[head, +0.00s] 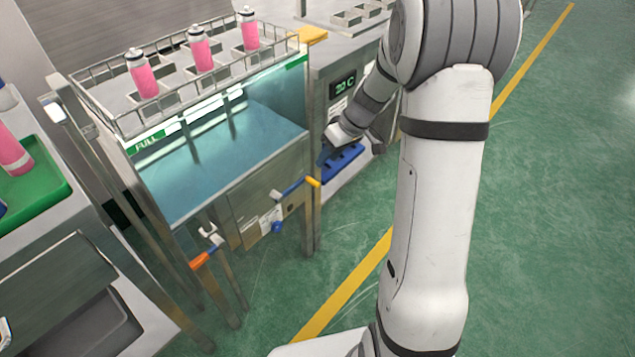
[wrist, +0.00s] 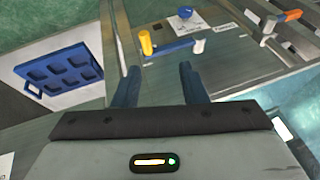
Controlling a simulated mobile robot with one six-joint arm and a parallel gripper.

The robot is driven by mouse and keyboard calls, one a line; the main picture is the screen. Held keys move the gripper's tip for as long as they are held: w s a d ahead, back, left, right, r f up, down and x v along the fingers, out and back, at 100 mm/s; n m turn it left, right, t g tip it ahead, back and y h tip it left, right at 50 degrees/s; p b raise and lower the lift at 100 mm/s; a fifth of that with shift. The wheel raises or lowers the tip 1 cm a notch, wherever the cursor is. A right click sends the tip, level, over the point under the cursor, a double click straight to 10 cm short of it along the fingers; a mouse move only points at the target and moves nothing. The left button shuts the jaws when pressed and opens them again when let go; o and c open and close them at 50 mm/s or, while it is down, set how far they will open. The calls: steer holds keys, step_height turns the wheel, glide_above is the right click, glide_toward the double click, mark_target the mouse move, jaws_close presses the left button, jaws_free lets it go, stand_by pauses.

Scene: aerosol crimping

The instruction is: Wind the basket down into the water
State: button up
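The wire basket (head: 110,122) sits at the top of the glass-sided tank, above the water (head: 225,150). Three pink cans (head: 146,80) stand upright in it. A crank with a blue arm (head: 293,187) and a yellow handle (head: 313,181) is on the tank's front. The wrist view shows its yellow handle (wrist: 146,42) beyond my fingertips, with the white hub (wrist: 198,46) to its right. My gripper (wrist: 158,78) is open, with nothing between its blue fingers. In the head view my gripper (head: 324,156) is beyond the crank, partly hidden by my arm.
A second lever with an orange grip (head: 200,260) and a blue knob (head: 277,227) are on the tank's front. A cabinet with a display (head: 343,86) and a blue tray (head: 343,163) stands beside the tank. A green tray (head: 45,197) is at left. Floor at right is clear.

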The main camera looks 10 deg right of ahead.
steer(key=b, duration=0.1)
glide_toward(315, 181)
steer(key=f, duration=0.1)
steer(key=b+x, duration=0.1)
steer(key=x, duration=0.6)
steer(key=shift+w+a+f+b, duration=0.1)
steer(key=shift+a+b, duration=0.1)
steer(key=shift+b, duration=0.2)
jaws_close()
steer(key=shift+d, duration=0.3)
